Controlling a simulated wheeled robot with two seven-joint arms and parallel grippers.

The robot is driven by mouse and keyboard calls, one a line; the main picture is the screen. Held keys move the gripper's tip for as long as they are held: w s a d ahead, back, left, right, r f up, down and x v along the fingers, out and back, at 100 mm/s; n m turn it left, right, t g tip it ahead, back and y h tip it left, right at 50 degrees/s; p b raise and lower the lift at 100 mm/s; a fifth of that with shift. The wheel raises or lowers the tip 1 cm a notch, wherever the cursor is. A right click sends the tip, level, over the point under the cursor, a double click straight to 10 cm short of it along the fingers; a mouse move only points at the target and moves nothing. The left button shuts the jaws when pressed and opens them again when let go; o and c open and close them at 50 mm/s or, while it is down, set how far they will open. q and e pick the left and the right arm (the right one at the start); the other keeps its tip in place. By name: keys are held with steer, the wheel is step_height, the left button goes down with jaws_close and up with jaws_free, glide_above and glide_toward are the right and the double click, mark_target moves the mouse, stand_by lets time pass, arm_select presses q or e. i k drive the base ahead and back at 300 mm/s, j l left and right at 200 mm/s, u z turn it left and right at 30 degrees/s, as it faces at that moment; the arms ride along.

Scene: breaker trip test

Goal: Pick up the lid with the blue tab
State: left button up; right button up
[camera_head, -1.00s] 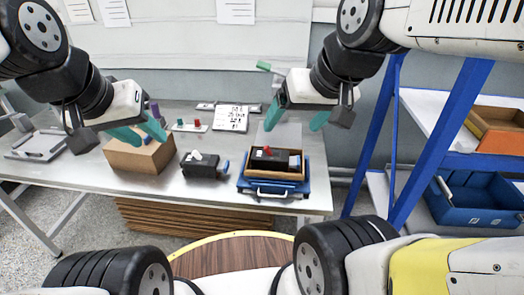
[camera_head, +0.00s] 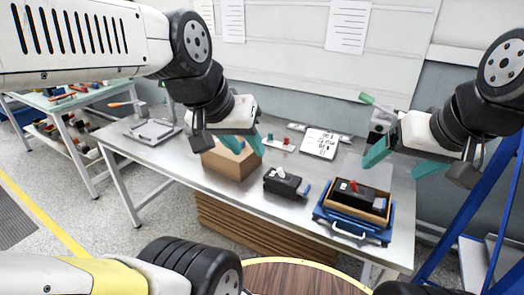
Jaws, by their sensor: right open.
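No piece in view is clearly a lid with a blue tab. A black block (camera_head: 283,182) with a white lever lies on the table, with a blue piece (camera_head: 304,190) at its right end. A grey flat sheet (camera_head: 377,168) stands or lies behind the blue tray; I cannot tell if it is a lid. My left gripper (camera_head: 252,153) is over the brown box (camera_head: 226,165), fingers apart, with nothing seen between them; the box's inside is mostly hidden. My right gripper (camera_head: 396,167) is open and empty, above and behind the blue tray (camera_head: 331,225).
The blue tray holds a brown box (camera_head: 343,208) with a black red-levered block (camera_head: 362,196). A grey frame (camera_head: 152,131) lies at the left. Bare table shows between frame and box.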

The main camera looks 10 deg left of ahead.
mark_target(221, 159)
steer(key=i+j+u, duration=0.15)
steer(key=u, duration=0.25)
steer(key=i+u, duration=0.2)
steer(key=u, duration=0.2)
steer(key=i+u, duration=0.2)
steer(key=u, duration=0.2)
